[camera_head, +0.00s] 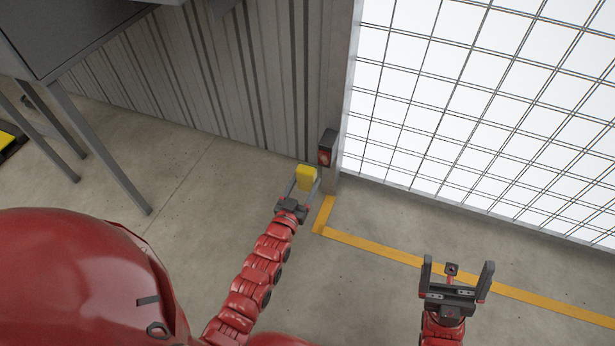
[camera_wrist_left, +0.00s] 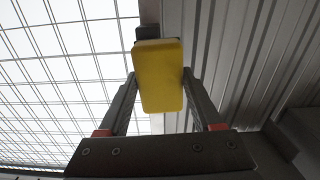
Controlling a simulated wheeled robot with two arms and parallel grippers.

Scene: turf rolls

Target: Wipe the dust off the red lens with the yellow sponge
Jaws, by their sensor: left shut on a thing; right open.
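The yellow sponge (camera_head: 306,178) is held between the fingers of my left gripper (camera_head: 304,184). It also shows in the left wrist view (camera_wrist_left: 159,75), clamped between both fingertips (camera_wrist_left: 160,85). The red lens (camera_head: 324,157) is on the front of a dark housing (camera_head: 328,140) on a short post by the wall corner. The sponge is just below and left of the lens in the head view; I cannot tell whether they touch. In the wrist view the sponge hides the lens, and only a dark part of the housing shows behind it. My right gripper (camera_head: 456,278) is open and empty over the floor.
A corrugated grey wall (camera_head: 200,80) stands behind, and a bright wire-mesh panel (camera_head: 480,90) is to the right of the post. A grey table (camera_head: 70,35) with thin legs is at the upper left. A yellow line (camera_head: 400,256) crosses the otherwise clear floor.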

